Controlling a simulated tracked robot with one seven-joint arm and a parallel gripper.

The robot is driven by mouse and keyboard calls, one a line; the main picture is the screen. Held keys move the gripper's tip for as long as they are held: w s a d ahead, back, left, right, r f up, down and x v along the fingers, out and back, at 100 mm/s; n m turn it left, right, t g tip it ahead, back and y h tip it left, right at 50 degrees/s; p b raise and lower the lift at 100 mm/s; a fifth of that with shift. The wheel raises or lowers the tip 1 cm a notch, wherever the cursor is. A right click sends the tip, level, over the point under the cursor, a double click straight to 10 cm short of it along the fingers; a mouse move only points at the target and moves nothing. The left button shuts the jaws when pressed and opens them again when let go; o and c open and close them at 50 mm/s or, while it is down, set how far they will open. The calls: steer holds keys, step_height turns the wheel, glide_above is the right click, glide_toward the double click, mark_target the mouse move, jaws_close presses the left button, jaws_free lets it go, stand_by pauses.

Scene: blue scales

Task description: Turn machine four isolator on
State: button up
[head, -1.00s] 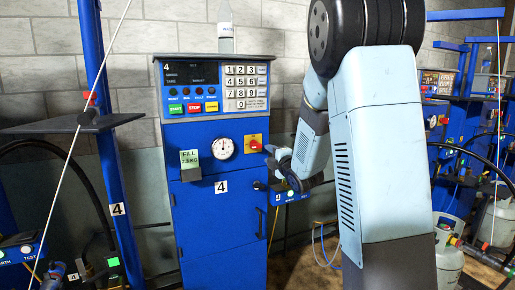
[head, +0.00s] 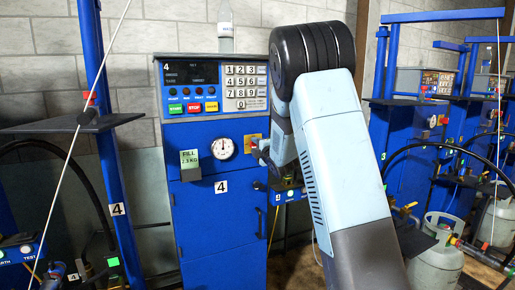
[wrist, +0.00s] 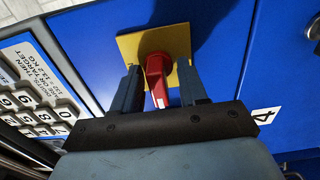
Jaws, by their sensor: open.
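The isolator is a red rotary handle (wrist: 158,76) on a yellow square plate (wrist: 128,46), fixed to the blue front of machine four (head: 215,240). In the head view only part of the yellow plate (head: 249,140) shows, beside my arm. My gripper (wrist: 160,88) is open, with one finger on each side of the red handle. The handle lies between the fingers; I cannot tell whether they touch it. In the head view my gripper (head: 258,150) is at the isolator, partly hidden by my own arm.
The keypad (head: 245,82) and the round dial (head: 223,148) are close to the isolator. A blue post with a dark shelf (head: 92,122) stands left. Gas cylinders (head: 436,262) and other machines stand right.

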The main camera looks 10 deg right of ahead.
jaws_close()
stand_by(0.3)
steer(key=shift+f, duration=0.1)
steer(key=m, duration=0.4)
steer(key=shift+d+m, duration=0.15)
steer(key=shift+m, duration=0.25)
steer(key=m, duration=0.4)
steer(key=shift+m, duration=0.3)
steer(key=m, duration=0.4)
steer(key=shift+m, duration=2.2)
